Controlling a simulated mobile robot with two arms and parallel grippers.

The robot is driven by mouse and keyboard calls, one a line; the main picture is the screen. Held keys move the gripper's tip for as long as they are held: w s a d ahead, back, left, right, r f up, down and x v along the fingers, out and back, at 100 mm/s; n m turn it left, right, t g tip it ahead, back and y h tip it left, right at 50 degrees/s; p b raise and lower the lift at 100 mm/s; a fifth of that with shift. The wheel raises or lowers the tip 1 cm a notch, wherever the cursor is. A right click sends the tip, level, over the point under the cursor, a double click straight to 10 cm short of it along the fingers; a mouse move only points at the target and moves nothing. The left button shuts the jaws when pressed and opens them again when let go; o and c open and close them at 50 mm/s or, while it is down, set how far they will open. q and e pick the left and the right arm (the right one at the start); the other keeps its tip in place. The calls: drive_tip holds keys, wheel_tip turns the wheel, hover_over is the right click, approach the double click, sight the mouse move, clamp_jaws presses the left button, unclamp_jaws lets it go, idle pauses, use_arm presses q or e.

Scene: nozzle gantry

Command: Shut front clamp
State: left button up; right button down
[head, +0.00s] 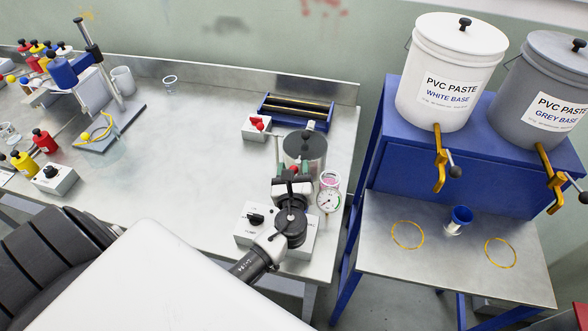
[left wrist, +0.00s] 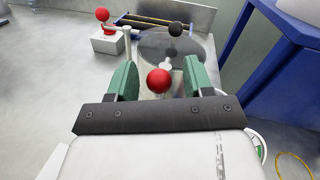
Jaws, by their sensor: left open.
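The steel pot (head: 305,165) with a dark round lid stands near the bench's right end. The lid (left wrist: 160,47) has a black knob (left wrist: 176,29). A red ball knob, apparently the front clamp's handle (left wrist: 159,82), is at the pot's near side; in the head view it is mostly hidden by my gripper. My left gripper (head: 292,179) is open, its green fingers on either side of the red knob in the left wrist view (left wrist: 160,72). I cannot tell whether they touch it. The clamp's position is unclear. My right gripper is not in view.
A pressure gauge (head: 328,201) is close to the right of my gripper. A switch box (head: 253,217) lies below it. A blue stand (head: 432,163) with paste buckets is further right. The bench middle is clear.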

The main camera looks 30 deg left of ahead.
use_arm(q)
drive_tip(key=b+v, duration=0.2)
drive_tip(key=v, duration=0.8)
drive_tip(key=shift+f+b, duration=0.1)
drive_tip(key=shift+b, duration=0.25)
drive_tip(key=shift+s+d, duration=0.2)
drive_tip(key=shift+s, duration=0.15)
